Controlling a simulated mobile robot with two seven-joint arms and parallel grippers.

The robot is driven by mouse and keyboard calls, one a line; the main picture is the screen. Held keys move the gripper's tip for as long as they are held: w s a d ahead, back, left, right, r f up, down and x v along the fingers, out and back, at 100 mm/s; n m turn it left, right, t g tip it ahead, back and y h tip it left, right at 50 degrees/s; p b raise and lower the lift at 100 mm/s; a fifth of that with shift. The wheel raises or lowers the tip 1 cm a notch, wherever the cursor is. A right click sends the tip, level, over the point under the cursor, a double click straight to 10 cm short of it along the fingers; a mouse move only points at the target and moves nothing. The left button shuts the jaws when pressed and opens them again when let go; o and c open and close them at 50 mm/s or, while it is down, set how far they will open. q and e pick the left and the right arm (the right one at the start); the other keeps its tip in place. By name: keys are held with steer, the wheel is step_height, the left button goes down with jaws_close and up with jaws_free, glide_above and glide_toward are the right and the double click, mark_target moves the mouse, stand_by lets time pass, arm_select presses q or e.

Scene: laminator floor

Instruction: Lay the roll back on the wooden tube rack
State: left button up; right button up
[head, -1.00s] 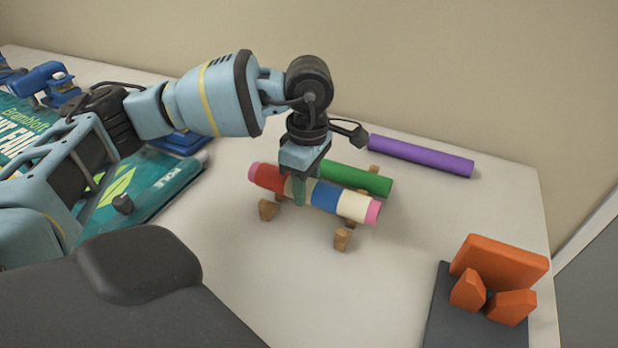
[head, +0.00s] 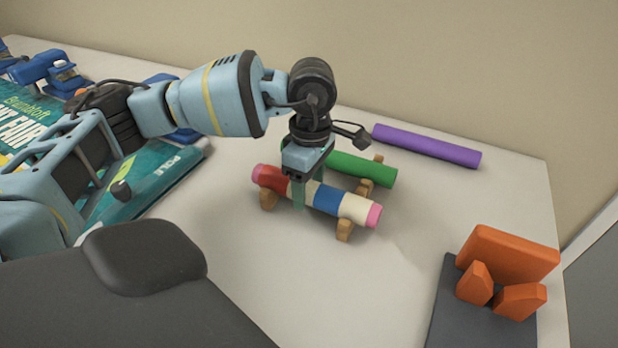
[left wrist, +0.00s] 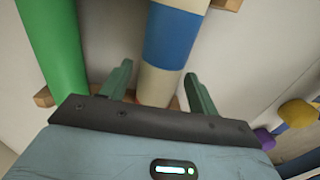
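The striped roll (head: 328,199), red, cream and blue with pink ends, lies across the front of the wooden tube rack (head: 344,230), beside a green roll (head: 362,168). My left gripper (head: 308,193) points down over the roll, its fingers on either side of it. In the left wrist view the blue and cream bands of the roll (left wrist: 168,45) show between the spread fingers, with small gaps at both sides. The rack's wood (left wrist: 43,97) shows partly there; the rest is hidden under the rolls. My right gripper is not in view.
A purple roll (head: 426,146) lies on the table behind the rack. Orange blocks (head: 505,255) stand on a dark mat (head: 445,315) at the right. A teal printed poster (head: 165,170) and blue devices (head: 50,82) are at the left. The table in front of the rack is clear.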

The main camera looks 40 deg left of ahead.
arm_select(q)
steer(key=shift+w+r, duration=0.2)
steer(key=shift+r, duration=3.75)
